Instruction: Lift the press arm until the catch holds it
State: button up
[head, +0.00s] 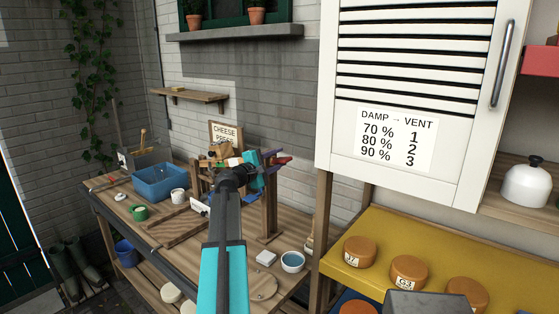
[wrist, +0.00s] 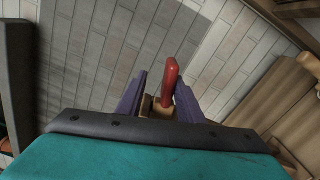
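The wooden cheese press (head: 268,210) stands on the workbench, partly hidden behind my arm and gripper. A red handle (wrist: 171,80), apparently the press arm's grip, shows in the wrist view with a light wooden piece (wrist: 163,109) at its base. My gripper (head: 277,159) is at the press; in the wrist view its two purple fingers (wrist: 162,88) stand apart on either side of the red handle. The handle is nearer the right finger, and a gap shows on the left. Whether it touches the right finger is unclear. The catch cannot be made out.
A blue basin (head: 160,182), a green cup (head: 139,212), a white mug (head: 178,196) and a small bowl (head: 293,262) stand on the bench. A "CHEESE PRESS" sign (head: 226,132) is behind. A white louvred cabinet (head: 420,90) and yellow shelf (head: 400,235) bound the right side.

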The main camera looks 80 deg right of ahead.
jog(key=b+v, duration=0.3)
jog(key=v, duration=0.9)
jog(key=shift+w, duration=0.2)
